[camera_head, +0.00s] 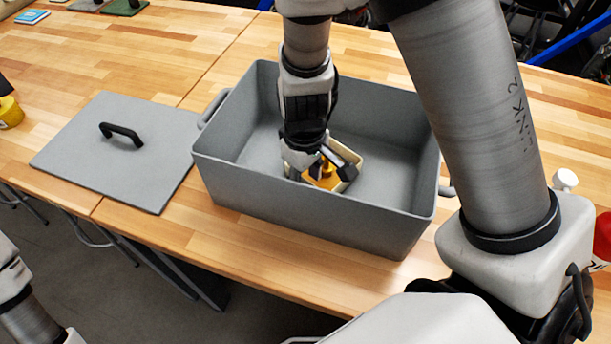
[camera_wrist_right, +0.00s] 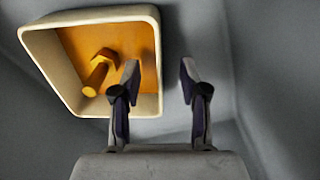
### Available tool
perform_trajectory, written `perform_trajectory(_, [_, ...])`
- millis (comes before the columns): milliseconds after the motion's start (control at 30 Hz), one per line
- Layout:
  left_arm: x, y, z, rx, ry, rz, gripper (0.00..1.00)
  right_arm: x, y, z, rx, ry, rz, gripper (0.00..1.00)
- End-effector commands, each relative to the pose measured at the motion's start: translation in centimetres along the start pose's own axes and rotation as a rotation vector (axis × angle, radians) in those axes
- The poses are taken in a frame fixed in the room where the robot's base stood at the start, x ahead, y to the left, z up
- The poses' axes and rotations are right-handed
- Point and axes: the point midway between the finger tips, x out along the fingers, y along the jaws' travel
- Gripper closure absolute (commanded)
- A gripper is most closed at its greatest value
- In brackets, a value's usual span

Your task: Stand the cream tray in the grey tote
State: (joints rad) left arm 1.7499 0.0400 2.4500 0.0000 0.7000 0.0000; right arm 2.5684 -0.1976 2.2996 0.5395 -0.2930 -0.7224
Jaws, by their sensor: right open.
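The grey tote (camera_head: 310,223) stands open on the wooden table. The cream tray (camera_head: 352,158) is inside it, towards the front wall, with an orange inside and a yellow bolt-like piece in it. In the right wrist view the tray (camera_wrist_right: 37,62) fills the upper left, and the yellow bolt (camera_wrist_right: 101,72) shows on its orange floor. My right gripper (camera_head: 337,163) reaches down into the tote at the tray. Only part of my left arm shows at the lower left.
A grey lid (camera_head: 118,165) with a black handle lies flat left of the tote. A yellow object (camera_head: 9,112) sits at the far left. A green piece (camera_head: 125,7) and blue booklet (camera_head: 32,17) lie at the back. A red object (camera_head: 602,240) is at the right edge.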

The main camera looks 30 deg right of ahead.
Motion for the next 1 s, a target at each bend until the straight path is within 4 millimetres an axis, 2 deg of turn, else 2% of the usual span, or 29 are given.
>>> perform_trajectory(33, [-0.9, 0.0, 0.0, 0.000, 0.000, 0.000, 1.00, -1.0, 0.0, 0.0, 0.000, 0.001, 0.001, 0.56])
perform_trajectory(500, [-4.5, 0.0, 0.0, 0.000, 0.000, 0.000, 1.00, -5.4, 0.0, 0.0, 0.000, 0.000, 0.000, 0.56])
perform_trajectory(1000, [-4.5, 0.0, 0.0, 0.000, 0.000, 0.000, 1.00, -5.4, 0.0, 0.0, 0.000, 0.000, 0.000, 0.56])
